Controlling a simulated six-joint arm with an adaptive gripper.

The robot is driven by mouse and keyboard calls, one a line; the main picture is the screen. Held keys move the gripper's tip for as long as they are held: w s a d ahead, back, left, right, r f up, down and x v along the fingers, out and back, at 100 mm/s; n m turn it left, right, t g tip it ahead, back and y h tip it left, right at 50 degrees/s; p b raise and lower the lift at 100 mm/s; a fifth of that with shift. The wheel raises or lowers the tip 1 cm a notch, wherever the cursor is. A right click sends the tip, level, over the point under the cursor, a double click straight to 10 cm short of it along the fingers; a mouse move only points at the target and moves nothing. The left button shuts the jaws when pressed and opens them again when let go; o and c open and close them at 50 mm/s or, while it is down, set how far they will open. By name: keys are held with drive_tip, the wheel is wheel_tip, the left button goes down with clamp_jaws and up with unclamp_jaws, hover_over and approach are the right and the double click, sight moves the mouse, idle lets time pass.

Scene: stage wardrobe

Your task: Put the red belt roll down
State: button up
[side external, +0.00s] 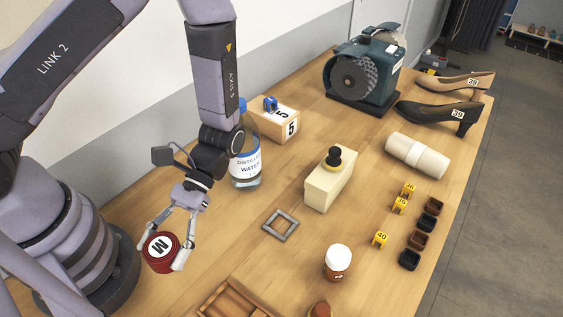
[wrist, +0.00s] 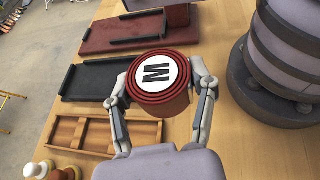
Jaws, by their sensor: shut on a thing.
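The red belt roll (side external: 160,252) is a short red cylinder with a white disc marked M on its face. My gripper (side external: 163,248) is shut on it, one finger on each side, at the lower left in the side view, near my base. In the wrist view the red belt roll (wrist: 158,85) sits between the two fingers of my gripper (wrist: 160,95), its concentric wound edge showing around the label. Whether its underside touches the table is hidden.
In the wrist view, a wooden divided tray (wrist: 85,136), a black tray (wrist: 95,84) and a dark red tray (wrist: 110,35) lie beyond the roll. A grey square frame (side external: 281,224), a cream block (side external: 330,180) and a water bottle (side external: 245,165) stand on the table to the right.

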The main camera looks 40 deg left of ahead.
drive_tip(key=w+d+f+n+t+h, duration=0.25)
drive_tip(key=d+n+h, duration=0.35)
drive_tip(key=d, duration=0.3)
drive_tip(key=n+t+h, duration=0.4)
drive_tip(key=n+t, duration=0.2)
drive_tip(key=t, duration=0.1)
hover_over(286, 294)
wheel_tip(286, 294, down, 4)
drive_tip(key=shift+n+t, duration=0.35)
drive_tip(key=shift+n, duration=0.15)
wheel_tip(286, 294, down, 8)
drive_tip(key=shift+f, duration=0.4)
drive_tip(key=shift+f, duration=0.1)
drive_tip(key=o, duration=0.9)
